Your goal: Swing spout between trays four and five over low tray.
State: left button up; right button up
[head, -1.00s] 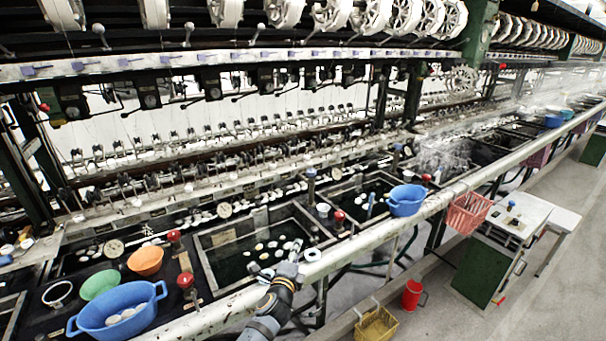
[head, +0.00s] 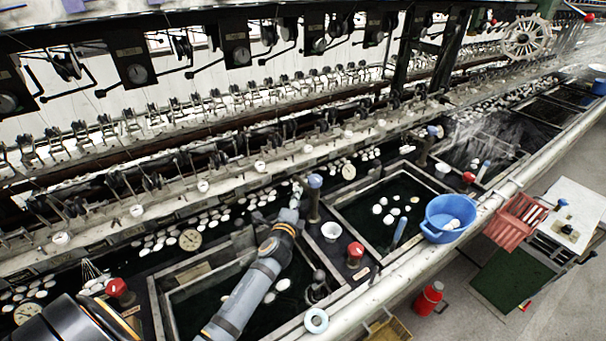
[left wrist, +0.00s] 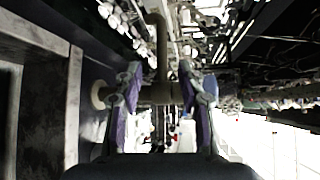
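The spout between the trays (head: 313,207) is a dark brownish upright pipe with a blue knob on top. It stands at the divider between the tray under my left arm (head: 190,318) and the tray to its right (head: 341,236). My left gripper (head: 296,190) is just left of the spout's top. In the left wrist view, its two purple-padded fingers (left wrist: 160,100) are apart, with the dark spout pipe (left wrist: 160,45) and its crosspiece showing between and beyond them. I cannot tell whether they touch it. My right gripper is out of view.
Red-knobbed posts (head: 354,256) and a white cup (head: 331,231) stand close by on the divider. A blue basin (head: 447,218) sits on the front rail (head: 400,265). A red basket (head: 515,218) hangs right of it. Reeling machinery rises behind.

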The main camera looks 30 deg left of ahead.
aim_at(303, 182)
pick_arm(q)
jog(key=x, duration=0.9)
jog(key=shift+b, duration=0.35)
jog(key=shift+w+r, duration=0.1)
jog(key=shift+w, duration=0.15)
jog(key=shift+w+a, duration=0.1)
jog(key=shift+c, duration=0.5)
grip_shut()
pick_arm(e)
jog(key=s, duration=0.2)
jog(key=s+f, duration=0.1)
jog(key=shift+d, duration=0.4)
